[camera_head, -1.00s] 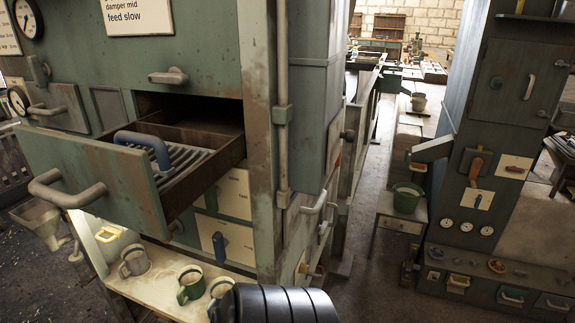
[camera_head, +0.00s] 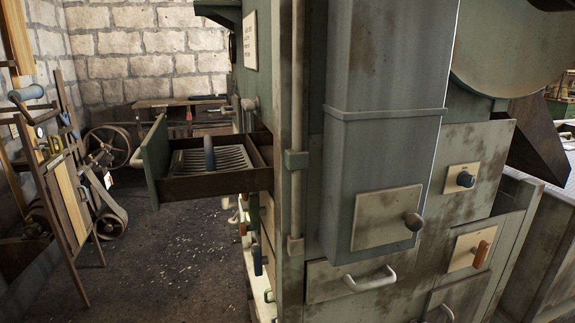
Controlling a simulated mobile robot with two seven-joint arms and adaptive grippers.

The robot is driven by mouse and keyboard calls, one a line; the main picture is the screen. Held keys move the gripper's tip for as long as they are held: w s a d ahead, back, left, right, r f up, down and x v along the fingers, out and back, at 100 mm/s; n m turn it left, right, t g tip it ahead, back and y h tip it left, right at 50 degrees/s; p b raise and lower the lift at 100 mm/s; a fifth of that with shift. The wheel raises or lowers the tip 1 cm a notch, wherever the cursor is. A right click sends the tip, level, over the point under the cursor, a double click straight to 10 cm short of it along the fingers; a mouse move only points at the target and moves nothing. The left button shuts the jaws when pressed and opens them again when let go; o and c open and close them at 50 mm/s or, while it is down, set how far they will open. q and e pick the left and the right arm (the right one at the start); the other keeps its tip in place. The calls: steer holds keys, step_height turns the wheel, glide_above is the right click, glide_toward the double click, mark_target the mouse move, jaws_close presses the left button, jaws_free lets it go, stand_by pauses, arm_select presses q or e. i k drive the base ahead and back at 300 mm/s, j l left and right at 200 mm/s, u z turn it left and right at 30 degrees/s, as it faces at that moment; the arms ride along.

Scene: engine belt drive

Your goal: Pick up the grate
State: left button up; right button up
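The drawer sticks out to the left from the green machine cabinet. Neither of my grippers shows in this view, and nothing touches the grate.
The cabinet's corner post (camera_head: 290,120) and a tall green duct (camera_head: 385,120) stand close in front. A wooden rack with tools (camera_head: 65,180) and a spoked wheel (camera_head: 108,147) are at left. The floor (camera_head: 170,260) left of the cabinet is mostly clear.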

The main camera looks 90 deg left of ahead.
mark_target(212, 157)
steer(key=i+u, duration=0.25)
steer(key=u, duration=0.25)
steer(key=i+u, duration=0.25)
steer(key=u, duration=0.25)
steer(key=i+l+u, duration=0.15)
steer(key=u, duration=0.35)
steer(key=i+l+u, duration=0.3)
steer(key=u, duration=0.15)
